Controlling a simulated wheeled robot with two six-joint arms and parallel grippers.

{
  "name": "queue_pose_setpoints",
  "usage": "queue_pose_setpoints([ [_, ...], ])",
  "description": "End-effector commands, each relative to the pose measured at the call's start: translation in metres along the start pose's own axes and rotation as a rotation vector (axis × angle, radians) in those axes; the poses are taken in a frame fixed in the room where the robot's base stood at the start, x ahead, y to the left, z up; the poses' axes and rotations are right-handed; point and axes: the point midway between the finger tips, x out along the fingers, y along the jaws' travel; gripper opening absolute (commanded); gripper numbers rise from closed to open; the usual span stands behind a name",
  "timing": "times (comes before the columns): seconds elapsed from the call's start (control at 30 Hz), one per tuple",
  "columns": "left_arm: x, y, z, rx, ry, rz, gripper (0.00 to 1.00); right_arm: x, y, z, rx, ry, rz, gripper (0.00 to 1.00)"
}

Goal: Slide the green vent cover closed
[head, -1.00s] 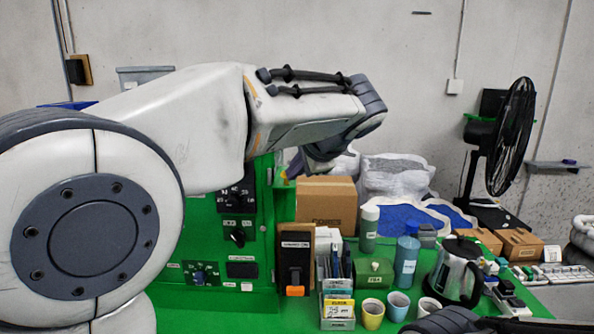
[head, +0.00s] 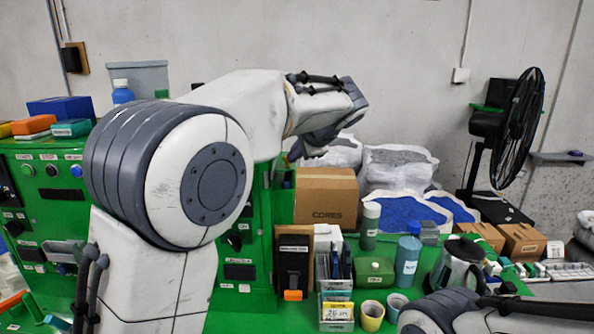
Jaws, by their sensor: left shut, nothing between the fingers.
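The green control cabinet (head: 60,210) stands at the left, with knobs, buttons and black modules on its front. I cannot pick out the green vent cover for certain; my left arm hides much of the cabinet's middle. My left arm crosses in front of the cabinet and bends downward at the wrist. My left gripper (head: 297,151) is shut and empty at the cabinet's upper right edge, partly hidden by my own wrist. I cannot tell whether it touches the cabinet. Part of my right arm shows at the lower right, but its gripper is out of view.
On the green bench stand a cardboard box (head: 326,197), a blue bottle (head: 408,258), a green box (head: 374,274), cups (head: 372,315) and a kettle (head: 456,268). A black fan (head: 514,130) stands behind at right. Coloured boxes (head: 62,108) sit on the cabinet.

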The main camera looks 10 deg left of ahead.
Motion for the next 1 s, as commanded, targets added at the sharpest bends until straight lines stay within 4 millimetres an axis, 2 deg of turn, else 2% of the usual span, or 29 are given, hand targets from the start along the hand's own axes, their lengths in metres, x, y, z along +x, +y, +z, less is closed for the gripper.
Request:
queue_pose_setpoints([
  [0.13,-0.011,0.006,-0.001,0.001,0.0,0.001,0.0,0.003,0.0,0.0,0.0,0.0,0.0,0.51],
  [0.27,-0.031,0.013,0.0,-0.005,-0.002,-0.001,0.0,0.005,0.0,0.0,0.001,0.0,0.0,0.51],
  [0.37,-0.055,0.014,-0.001,-0.007,0.001,-0.003,0.0,0.016,0.001,0.001,0.002,0.0,0.0,0.51],
  [0.6,-0.105,0.012,0.0,-0.008,-0.002,-0.001,0.0,0.024,0.002,0.001,0.004,0.0,0.0,0.51],
  [0.7,-0.118,0.011,-0.001,-0.006,-0.003,-0.002,0.0,0.025,0.002,0.001,0.004,0.0,0.0,0.51],
  [0.83,-0.126,0.014,0.0,-0.004,-0.003,0.005,0.0,0.026,0.002,0.001,0.005,0.0,0.0,0.51],
  [0.93,-0.122,0.036,-0.001,0.009,0.014,0.047,0.0,0.03,0.002,0.002,0.005,0.0,0.0,0.51],
  [0.97,-0.12,0.047,-0.001,0.013,0.025,0.07,0.0,0.032,0.002,0.002,0.005,0.0,0.0,0.51],
  [1.0,-0.117,0.066,-0.001,0.021,0.038,0.108,0.0,0.034,0.003,0.002,0.005,0.0,0.0,0.51],
])
